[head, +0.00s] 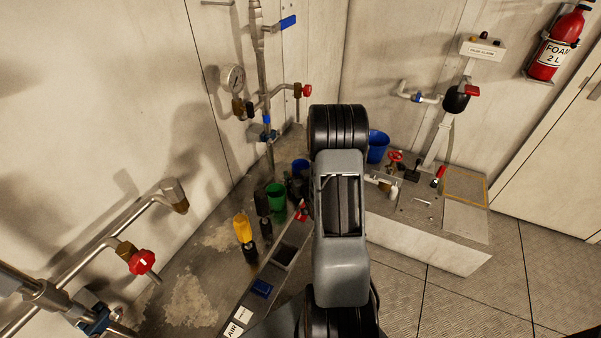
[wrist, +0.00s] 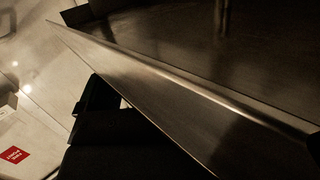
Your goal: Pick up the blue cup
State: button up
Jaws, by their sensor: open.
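A blue cup (head: 299,166) stands on the metal bench in the head view, just left of my arm and behind a green cup (head: 275,197). A larger blue container (head: 377,146) stands right of my arm, partly hidden by it; I cannot tell which is the task's cup. Dark parts of my gripper (head: 297,188) show beside my arm, close to the green cup and in front of the smaller blue cup. My gripper is open and mostly hidden by my arm. No blue cup can be made out in the wrist view.
A yellow-handled tool (head: 243,229) stands left on the bench. Pipes with a red valve knob (head: 142,262) stick out at left. In the wrist view a metal edge (wrist: 150,80) crosses close by.

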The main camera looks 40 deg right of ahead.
jog(key=shift+w, duration=0.1)
jog(key=c, duration=1)
